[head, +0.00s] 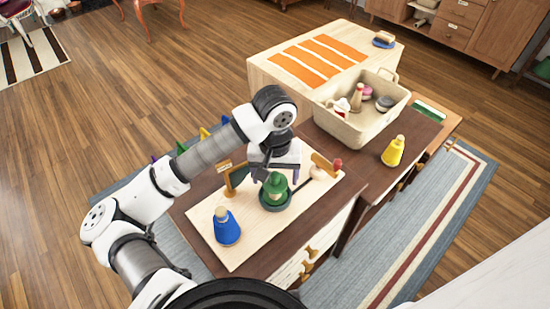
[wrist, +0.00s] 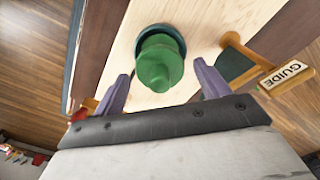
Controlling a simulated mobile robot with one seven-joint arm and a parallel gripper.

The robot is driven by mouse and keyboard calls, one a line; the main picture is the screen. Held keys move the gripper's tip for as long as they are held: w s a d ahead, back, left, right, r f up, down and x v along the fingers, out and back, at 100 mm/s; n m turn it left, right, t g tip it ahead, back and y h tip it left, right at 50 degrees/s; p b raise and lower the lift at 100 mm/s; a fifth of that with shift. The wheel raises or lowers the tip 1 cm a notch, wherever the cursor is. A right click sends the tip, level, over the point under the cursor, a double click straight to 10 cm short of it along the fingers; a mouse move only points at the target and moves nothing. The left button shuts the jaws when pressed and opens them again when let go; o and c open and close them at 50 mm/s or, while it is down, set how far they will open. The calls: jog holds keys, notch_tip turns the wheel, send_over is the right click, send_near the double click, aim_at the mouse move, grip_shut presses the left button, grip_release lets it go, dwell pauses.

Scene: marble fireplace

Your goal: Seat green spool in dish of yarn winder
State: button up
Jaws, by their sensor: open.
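The green spool (head: 275,184) stands upright, apparently inside the round dark green dish (head: 268,206) of the yarn winder's pale wooden board (head: 245,252). In the wrist view the spool (wrist: 158,66) lies centred just ahead of my fingers, with the dish rim (wrist: 178,35) showing beyond it. My gripper (head: 274,176) is open just behind the spool. In the wrist view the purple fingertips of my gripper (wrist: 160,75) are wide apart, with clear gaps on both sides of the spool. The spool's base and its exact contact with the dish are partly hidden.
A blue spool (head: 227,229) stands on the board near its front. The GUIDE post (head: 234,178) and a red-knobbed crank (head: 337,164) flank my gripper. A yellow spool (head: 393,152) stands farther right on dark wood. A beige basket (head: 345,118) with several items sits behind.

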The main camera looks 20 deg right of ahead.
jog(key=shift+r+b, duration=0.4)
jog(key=shift+r, duration=0.2)
notch_tip(320, 180, up, 11)
jog(key=b, duration=0.2)
